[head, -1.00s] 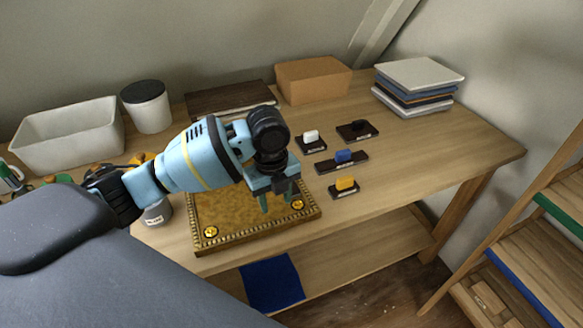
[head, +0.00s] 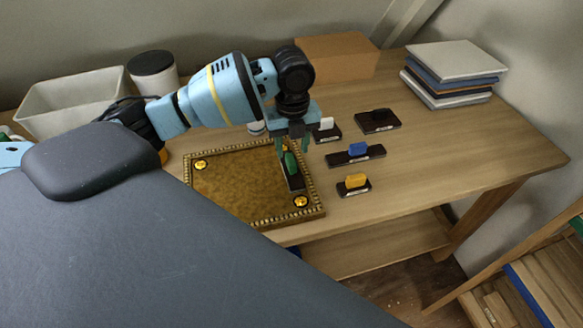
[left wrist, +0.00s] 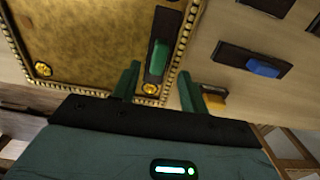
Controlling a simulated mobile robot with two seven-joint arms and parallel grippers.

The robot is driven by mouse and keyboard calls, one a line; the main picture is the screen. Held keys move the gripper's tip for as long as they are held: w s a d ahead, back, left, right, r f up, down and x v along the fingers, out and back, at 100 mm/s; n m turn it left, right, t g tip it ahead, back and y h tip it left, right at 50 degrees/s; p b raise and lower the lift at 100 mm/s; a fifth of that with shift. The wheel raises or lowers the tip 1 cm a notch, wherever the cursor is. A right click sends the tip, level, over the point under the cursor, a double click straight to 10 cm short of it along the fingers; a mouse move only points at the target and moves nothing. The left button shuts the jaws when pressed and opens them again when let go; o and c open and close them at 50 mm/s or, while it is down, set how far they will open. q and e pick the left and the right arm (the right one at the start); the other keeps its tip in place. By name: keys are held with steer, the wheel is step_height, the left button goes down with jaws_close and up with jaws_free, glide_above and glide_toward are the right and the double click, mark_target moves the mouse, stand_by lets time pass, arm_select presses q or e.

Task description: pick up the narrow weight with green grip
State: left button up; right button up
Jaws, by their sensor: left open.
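The narrow weight with green grip (head: 296,183) has a slim dark base and lies on the gilt tray (head: 235,208), along its right rim. In the left wrist view the weight (left wrist: 158,57) lies just beyond the fingertips, roughly in line with the gap between them. My left gripper (head: 292,147) is open and empty, its fingers pointing down over the tray's right side. In the left wrist view my left gripper (left wrist: 159,82) shows both fingers apart. In the head view the gripper covers the weight's far end. My right gripper is out of view.
Right of the tray are weights with white (head: 326,126), blue (head: 357,150), yellow (head: 355,182) and black (head: 378,120) grips. Behind stand a cardboard box (head: 340,58), stacked books (head: 450,72), a jar (head: 153,74) and a pale bin (head: 75,100). The table's right end is clear.

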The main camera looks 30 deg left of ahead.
mark_target(291, 159)
arm_select(q)
steer(key=shift+a+f, duration=0.1)
steer(key=shift+f, duration=2.45)
steer(key=shift+c, duration=0.4)
steer(key=shift+r, duration=0.1)
jaws_close()
